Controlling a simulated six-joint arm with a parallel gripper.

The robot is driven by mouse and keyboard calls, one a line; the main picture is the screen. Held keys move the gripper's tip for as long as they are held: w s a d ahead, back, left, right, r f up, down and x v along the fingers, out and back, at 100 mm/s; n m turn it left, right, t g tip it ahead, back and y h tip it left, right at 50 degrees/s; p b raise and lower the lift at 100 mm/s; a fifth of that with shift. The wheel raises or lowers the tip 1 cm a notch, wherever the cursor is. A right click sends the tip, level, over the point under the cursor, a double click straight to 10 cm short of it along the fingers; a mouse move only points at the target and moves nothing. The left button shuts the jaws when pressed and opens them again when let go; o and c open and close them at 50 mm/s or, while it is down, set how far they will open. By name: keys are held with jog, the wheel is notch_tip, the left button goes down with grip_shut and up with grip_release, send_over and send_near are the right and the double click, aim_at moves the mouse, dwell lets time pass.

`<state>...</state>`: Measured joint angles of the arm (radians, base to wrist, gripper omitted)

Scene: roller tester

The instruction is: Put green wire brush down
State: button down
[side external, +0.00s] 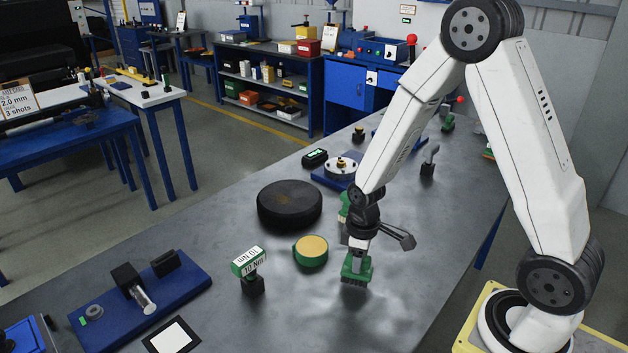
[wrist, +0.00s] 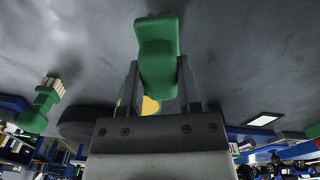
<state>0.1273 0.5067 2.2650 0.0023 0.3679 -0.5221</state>
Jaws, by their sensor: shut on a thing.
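The green wire brush (side external: 356,267) is at the end of my gripper (side external: 357,252), its green body up and its dark bristles pointing down. It is low over the grey bench (side external: 420,280); I cannot tell whether the bristles touch it. In the wrist view, the brush's green body (wrist: 157,50) sits between the two fingers of my gripper (wrist: 158,78), which are shut on it. The bristles are hidden there. Another green brush with tan bristles (wrist: 45,97) shows at the left of the wrist view. A green piece (side external: 343,204) also shows behind my gripper in the side view.
Left of my gripper are a green round pad with a tan top (side external: 312,250), a black disc (side external: 290,204) and a green labelled block on a black foot (side external: 250,264). A blue fixture (side external: 195,276) stands at lower left. The bench right of the brush is clear.

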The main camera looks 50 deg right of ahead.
jog(key=shift+f, duration=0.65)
jog(key=shift+f, duration=0.1)
jog(key=shift+c, duration=1.4)
grip_release()
notch_tip(320, 180, up, 12)
jog(key=s+a+m+t, duration=0.2)
jog(key=s+a+m, duration=0.2)
jog(key=shift+s+f+m+t, duration=0.3)
jog(key=shift+f, duration=0.1)
